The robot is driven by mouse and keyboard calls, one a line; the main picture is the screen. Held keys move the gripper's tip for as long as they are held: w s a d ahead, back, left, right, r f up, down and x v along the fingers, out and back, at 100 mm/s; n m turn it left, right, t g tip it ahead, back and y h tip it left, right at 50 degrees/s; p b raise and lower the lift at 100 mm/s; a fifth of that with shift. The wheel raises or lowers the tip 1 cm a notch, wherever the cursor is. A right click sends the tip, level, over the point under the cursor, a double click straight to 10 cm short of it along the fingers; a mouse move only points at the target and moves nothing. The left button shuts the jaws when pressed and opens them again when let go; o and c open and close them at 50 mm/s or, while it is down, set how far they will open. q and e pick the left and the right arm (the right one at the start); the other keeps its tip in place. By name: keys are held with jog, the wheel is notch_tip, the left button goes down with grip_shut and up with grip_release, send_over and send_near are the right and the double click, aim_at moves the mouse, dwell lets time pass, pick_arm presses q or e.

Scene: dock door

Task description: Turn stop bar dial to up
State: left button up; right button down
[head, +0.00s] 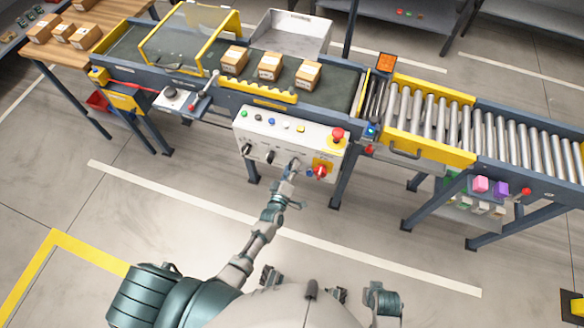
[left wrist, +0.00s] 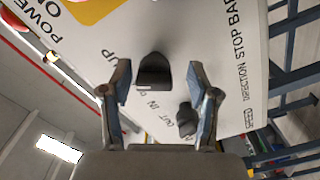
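The control panel (head: 262,130) is a pale box with a row of buttons and a lower row of dials below the conveyor. My left gripper (head: 293,167) is at its lower row, left of a red switch on a yellow plate (head: 320,170). In the left wrist view, a black dial (left wrist: 153,72) near the printed word UP sits between the fingers of my left gripper (left wrist: 160,82). The fingers are open, with visible gaps on both sides of the dial. The label STOP BAR shows further right. The dial's exact setting is unclear.
Another black dial (left wrist: 187,119) sits close to the right finger. A red emergency button (head: 337,134) is at the panel's upper right. Several boxes (head: 270,66) stand on the belt. A roller conveyor (head: 500,130) is at right. The floor in front is clear.

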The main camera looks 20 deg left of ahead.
pick_arm(q)
jog(key=shift+r, duration=0.1)
pick_arm(e)
jog(key=shift+s, duration=0.1)
pick_arm(q)
jog(key=s, duration=1.2)
jog(key=shift+a, duration=0.2)
jog(key=s+d+f+m+g+h+p, duration=0.2)
jog(key=s+f+m+g, duration=0.25)
jog(key=f, duration=0.35)
jog(key=s+a+f+m+g+p, duration=0.1)
jog(key=s+a+f+m+g, duration=0.1)
jog(key=s, duration=0.5)
jog(key=s+a+f+m+g+y+p, duration=0.1)
jog(key=s+a+f+m+g, duration=0.1)
jog(key=s+f+m+g, duration=0.2)
jog(key=s+a+f+m+g+y+p, duration=0.1)
jog(key=s+a+f+m+g, duration=0.2)
jog(key=s+f+g, duration=0.3)
jog(key=s+f, duration=0.1)
jog(key=s, duration=0.4)
pick_arm(e)
jog(key=s+f, duration=0.4)
jog(key=f, duration=1)
jog(key=shift+s+d, duration=0.15)
jog(key=shift+d, duration=0.05)
